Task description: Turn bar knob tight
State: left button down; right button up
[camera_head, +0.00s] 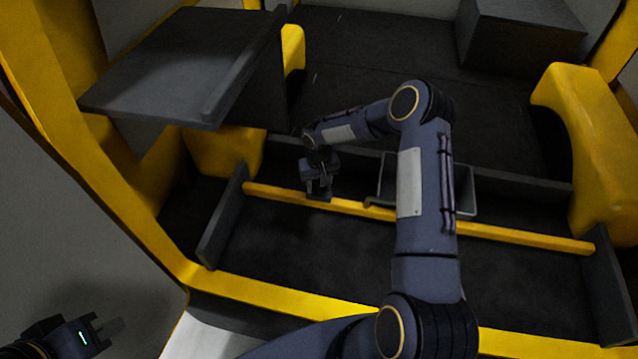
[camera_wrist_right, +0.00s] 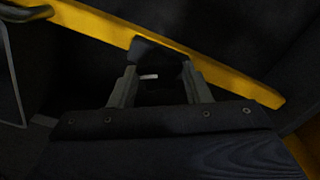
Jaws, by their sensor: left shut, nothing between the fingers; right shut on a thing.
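The yellow bar (camera_head: 500,235) runs across the dark recess of the frame and crosses the right wrist view diagonally (camera_wrist_right: 220,75). A dark knob (camera_wrist_right: 152,50) sits on the bar in the right wrist view, with a small light mark beside it. My right gripper (camera_head: 318,188) reaches down to the bar left of its middle. Its fingers (camera_wrist_right: 160,80) are shut on the knob, one on each side; the knob's lower part is dark and hard to make out. My left gripper (camera_head: 107,330) is shut and empty at the lower left, far from the bar.
A dark flat panel (camera_head: 185,55) stands out at the upper left. A grey open bin (camera_head: 463,200) is behind my right arm, partly hidden. A dark box (camera_head: 522,35) is at the back right. Yellow frame posts (camera_head: 590,120) border the recess.

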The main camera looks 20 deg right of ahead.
jog(key=shift+f+m+b, duration=0.1)
jog(key=shift+m+b, duration=0.3)
jog(key=shift+b, duration=0.3)
jog(key=shift+c, duration=0.5)
jog(key=m+b, duration=0.4)
jog(key=b, duration=0.1)
jog(key=shift+m, duration=0.4)
jog(key=m+b, duration=0.2)
jog(key=m, duration=0.1)
jog(key=shift+m+b, duration=0.3)
jog(key=shift+b, duration=0.05)
jog(key=shift+m+b, duration=0.35)
jog(key=shift+m, duration=0.55)
jog(key=m, duration=0.2)
jog(key=shift+m+b, duration=0.3)
jog(key=m, duration=0.4)
jog(key=shift+m, duration=0.3)
jog(key=m+p, duration=0.1)
jog(key=m, duration=0.4)
jog(key=shift+m, duration=0.3)
jog(key=o, duration=1)
